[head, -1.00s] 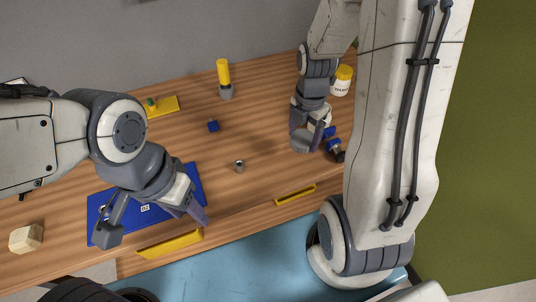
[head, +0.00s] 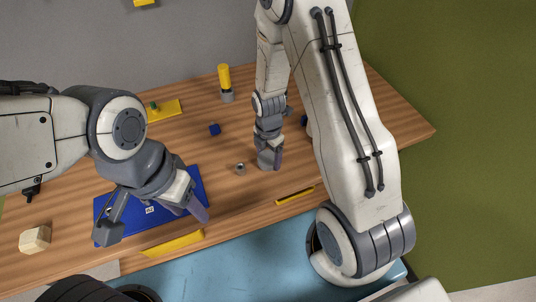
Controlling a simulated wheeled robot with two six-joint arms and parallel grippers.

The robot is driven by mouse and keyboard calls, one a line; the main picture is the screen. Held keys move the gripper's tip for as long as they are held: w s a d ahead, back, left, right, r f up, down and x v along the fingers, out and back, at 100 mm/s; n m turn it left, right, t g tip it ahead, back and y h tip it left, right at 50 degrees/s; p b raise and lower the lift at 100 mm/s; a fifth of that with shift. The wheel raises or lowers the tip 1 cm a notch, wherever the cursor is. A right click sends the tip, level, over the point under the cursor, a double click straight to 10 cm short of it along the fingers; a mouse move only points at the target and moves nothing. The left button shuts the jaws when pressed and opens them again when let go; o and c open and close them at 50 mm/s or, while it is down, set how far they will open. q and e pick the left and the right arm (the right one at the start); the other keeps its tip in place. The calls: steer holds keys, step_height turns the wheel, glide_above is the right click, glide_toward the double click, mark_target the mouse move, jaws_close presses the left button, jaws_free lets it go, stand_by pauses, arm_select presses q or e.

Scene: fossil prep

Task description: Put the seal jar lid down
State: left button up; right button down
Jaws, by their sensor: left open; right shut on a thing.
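My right gripper (head: 268,160) is shut on a grey round piece (head: 266,162), which looks like the seal jar lid. The fingers and wrist hide much of it. It is low over the wooden table, right of a small metal ring-like part (head: 240,168); whether it touches the wood I cannot tell. My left gripper (head: 153,228) is open and empty over the blue mat (head: 146,224), its fingers spread wide. No jar is clearly visible; my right arm hides part of the table.
A yellow-handled tool (head: 224,76) stands at the back. A blue cube (head: 215,129) and a yellow tray (head: 168,107) lie nearby. A cream block (head: 35,239) is at the left. The table's middle is mostly clear.

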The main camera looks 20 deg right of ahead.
steer(key=shift+f, duration=0.15)
jaws_free()
